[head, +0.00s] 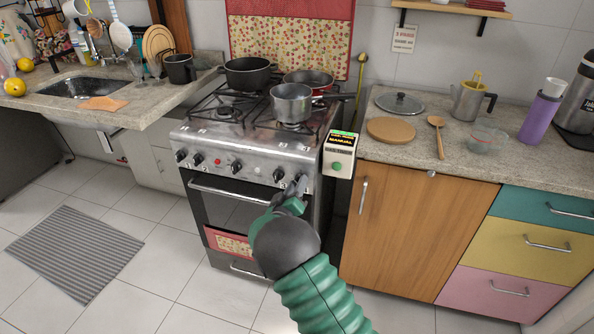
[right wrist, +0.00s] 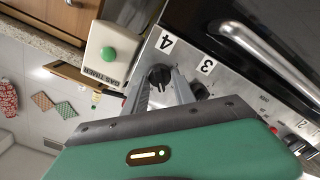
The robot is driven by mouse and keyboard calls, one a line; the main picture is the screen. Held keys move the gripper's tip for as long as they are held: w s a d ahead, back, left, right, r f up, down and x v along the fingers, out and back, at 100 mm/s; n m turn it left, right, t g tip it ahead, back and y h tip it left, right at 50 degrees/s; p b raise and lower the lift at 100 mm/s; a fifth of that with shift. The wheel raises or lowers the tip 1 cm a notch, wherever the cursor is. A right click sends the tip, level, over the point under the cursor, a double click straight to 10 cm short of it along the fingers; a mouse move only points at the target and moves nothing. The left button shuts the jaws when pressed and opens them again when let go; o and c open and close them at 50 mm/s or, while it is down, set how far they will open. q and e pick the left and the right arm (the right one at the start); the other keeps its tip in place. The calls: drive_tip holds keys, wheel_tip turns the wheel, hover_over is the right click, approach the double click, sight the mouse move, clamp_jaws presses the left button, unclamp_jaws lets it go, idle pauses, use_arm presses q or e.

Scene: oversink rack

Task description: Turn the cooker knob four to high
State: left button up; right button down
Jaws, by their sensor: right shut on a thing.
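The silver cooker (head: 255,152) stands between the two counters, with a row of black knobs on its front panel. Cooker knob four (right wrist: 158,77) is black and sits beside the printed 4 in the right wrist view. My right gripper (head: 299,187) is at the right end of the panel in the head view and covers most of that knob. In the right wrist view its two fingers (right wrist: 160,82) are on either side of knob four and shut on it. Knob three (head: 278,175) is just to the left. The knob's exact turn angle is hard to tell. My left gripper is not in view.
A gas timer box (head: 339,155) with a green button hangs right beside the panel. The oven handle (head: 235,194) runs below the knobs. A silver pot (head: 291,103) and other pans stand on the hob. The floor in front is clear except for a grey mat (head: 75,252).

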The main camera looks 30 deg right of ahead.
drive_tip(key=shift+w+a+f+n+p, duration=0.1)
drive_tip(key=shift+n+p, duration=1.25)
drive_tip(key=shift+n, duration=0.05)
drive_tip(key=shift+a+n+p, duration=0.1)
drive_tip(key=shift+n+p, duration=1.25)
drive_tip(key=shift+n, duration=0.05)
drive_tip(key=shift+f, duration=0.1)
drive_tip(key=c, duration=1.4)
unclamp_jaws()
drive_tip(key=o, duration=0.3)
drive_tip(key=shift+w, duration=0.1)
drive_tip(key=shift+o, duration=0.2)
